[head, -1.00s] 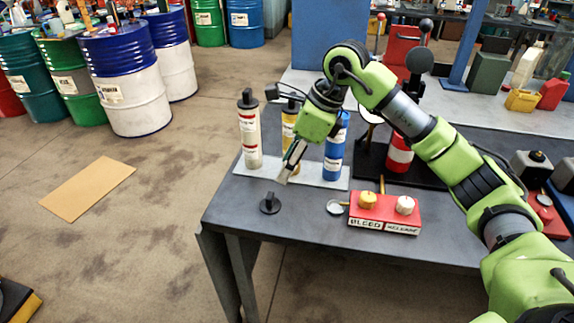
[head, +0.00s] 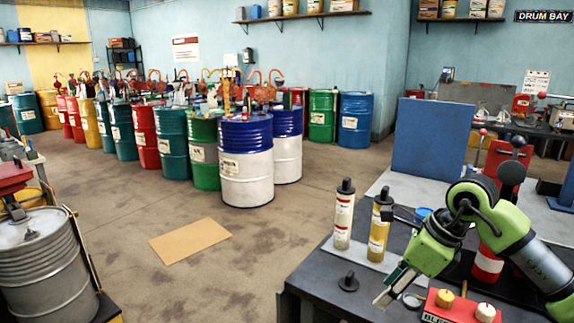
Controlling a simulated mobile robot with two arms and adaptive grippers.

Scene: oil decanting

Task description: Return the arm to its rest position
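My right arm, green and black, reaches in from the right over the dark workbench (head: 318,283). Its gripper (head: 388,296) points down and left over the bench, just right of a small black knob-like part (head: 348,281). I see the fingers nearly edge-on and cannot tell whether they are open or shut. No object shows in them. My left gripper is not in view.
A white canister (head: 343,217) and a yellow canister (head: 378,232) stand close to the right arm. A blue one (head: 424,212) is mostly hidden behind it. A red box (head: 460,307) sits on the bench. Several drums (head: 246,165) stand beyond open floor with a cardboard sheet (head: 190,241).

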